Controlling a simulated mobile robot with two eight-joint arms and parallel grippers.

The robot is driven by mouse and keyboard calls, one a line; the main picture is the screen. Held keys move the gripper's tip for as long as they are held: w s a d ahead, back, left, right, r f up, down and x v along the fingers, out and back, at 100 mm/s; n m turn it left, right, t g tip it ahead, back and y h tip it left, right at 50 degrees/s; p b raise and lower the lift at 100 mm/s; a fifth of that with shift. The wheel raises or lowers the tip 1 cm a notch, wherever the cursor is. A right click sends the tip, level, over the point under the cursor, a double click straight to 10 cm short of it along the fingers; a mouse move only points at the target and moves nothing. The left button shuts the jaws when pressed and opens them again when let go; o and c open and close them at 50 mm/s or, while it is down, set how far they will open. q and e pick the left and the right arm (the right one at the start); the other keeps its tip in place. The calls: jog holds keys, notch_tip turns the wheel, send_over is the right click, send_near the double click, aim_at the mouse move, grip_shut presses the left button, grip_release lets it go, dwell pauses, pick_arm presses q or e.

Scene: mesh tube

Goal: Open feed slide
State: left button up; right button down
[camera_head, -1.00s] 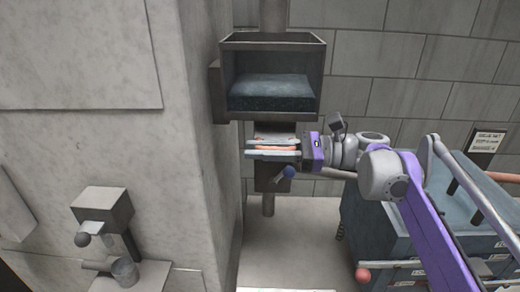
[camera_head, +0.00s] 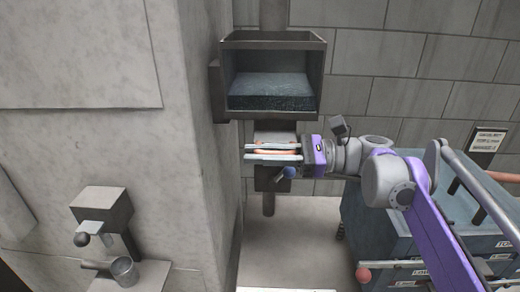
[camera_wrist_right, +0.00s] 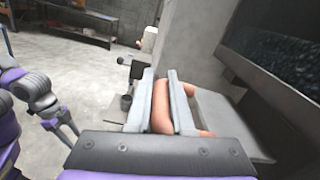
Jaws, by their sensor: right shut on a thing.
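The feed slide (camera_head: 275,138) is a grey plate under an open hopper (camera_head: 268,103) and sticks out toward me. An orange-brown bar handle (camera_wrist_right: 163,106) sits at its front. My right gripper (camera_head: 272,152) comes in from the right and is shut on this handle, one finger on each side. In the right wrist view, the handle runs between the two grey fingers and the plate (camera_wrist_right: 225,118) lies just right of them. The hopper holds dark granular stuff.
A drawer cabinet (camera_head: 385,235) stands at lower right. The floor below is clear.

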jog(key=s, duration=0.2)
jog(key=shift+s, duration=0.3)
jog(key=c, duration=0.8)
grip_release()
jog(key=shift+d, duration=0.15)
jog(key=d, duration=1)
jog(key=shift+d, duration=0.3)
jog(key=shift+a, duration=0.1)
